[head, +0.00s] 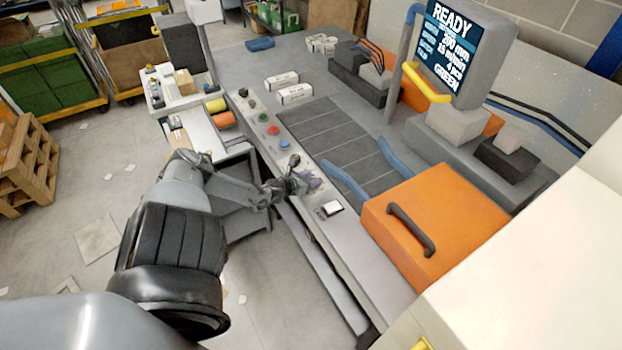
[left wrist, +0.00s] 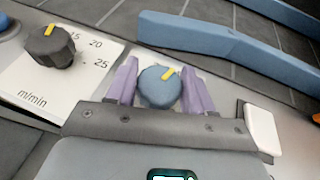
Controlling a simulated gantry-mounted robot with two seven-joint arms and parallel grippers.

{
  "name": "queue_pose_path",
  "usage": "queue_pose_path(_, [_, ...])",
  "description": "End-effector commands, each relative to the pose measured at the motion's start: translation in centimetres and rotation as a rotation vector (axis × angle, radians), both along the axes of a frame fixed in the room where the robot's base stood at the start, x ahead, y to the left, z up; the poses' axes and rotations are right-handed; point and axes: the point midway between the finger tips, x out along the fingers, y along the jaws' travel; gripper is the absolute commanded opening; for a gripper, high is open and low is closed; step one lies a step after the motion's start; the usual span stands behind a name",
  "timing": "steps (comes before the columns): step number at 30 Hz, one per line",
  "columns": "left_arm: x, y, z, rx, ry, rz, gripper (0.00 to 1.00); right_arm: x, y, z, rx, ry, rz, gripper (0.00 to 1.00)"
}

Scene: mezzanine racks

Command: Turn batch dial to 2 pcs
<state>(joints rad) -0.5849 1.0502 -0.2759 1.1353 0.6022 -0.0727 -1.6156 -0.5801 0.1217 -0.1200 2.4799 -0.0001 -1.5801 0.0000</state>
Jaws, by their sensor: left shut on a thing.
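The batch dial (left wrist: 158,88) is a blue-grey knob with a yellow pointer, tilted to the upper right in the left wrist view. My left gripper (left wrist: 160,90) has its purple fingers on both sides of the knob and is shut on it. The scale around the knob is hidden by the gripper. In the head view my left gripper (head: 309,183) is at the console strip (head: 304,170), and hides the dial. The screen (head: 450,45) reads READY, with lines that look like 200 mm, 15 m/min, 4 pcs and GREEN. My right gripper is out of view.
A black speed dial (left wrist: 50,46) marked m/min sits left of the gripper. A white rocker switch (head: 332,208) is on the other side. Red (head: 273,130) and blue (head: 284,144) buttons lie farther up the strip. Blue guide rails (head: 345,183) and an orange cover (head: 436,215) are alongside.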

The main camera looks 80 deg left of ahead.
Motion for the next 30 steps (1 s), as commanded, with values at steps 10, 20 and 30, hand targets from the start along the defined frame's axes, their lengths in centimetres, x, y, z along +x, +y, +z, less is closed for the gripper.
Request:
queue_pose_path(10, [0.1, -0.1, 0.2, -0.002, -0.003, 0.039, 0.21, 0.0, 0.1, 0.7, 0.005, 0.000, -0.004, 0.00])
queue_pose_path(20, [0.2, -0.1, 0.5, -0.004, -0.006, 0.250, 0.21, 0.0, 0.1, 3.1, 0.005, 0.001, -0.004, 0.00])
queue_pose_path(30, [0.3, -0.1, 0.3, -0.004, -0.006, 0.571, 0.21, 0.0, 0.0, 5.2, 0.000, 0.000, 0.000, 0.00])
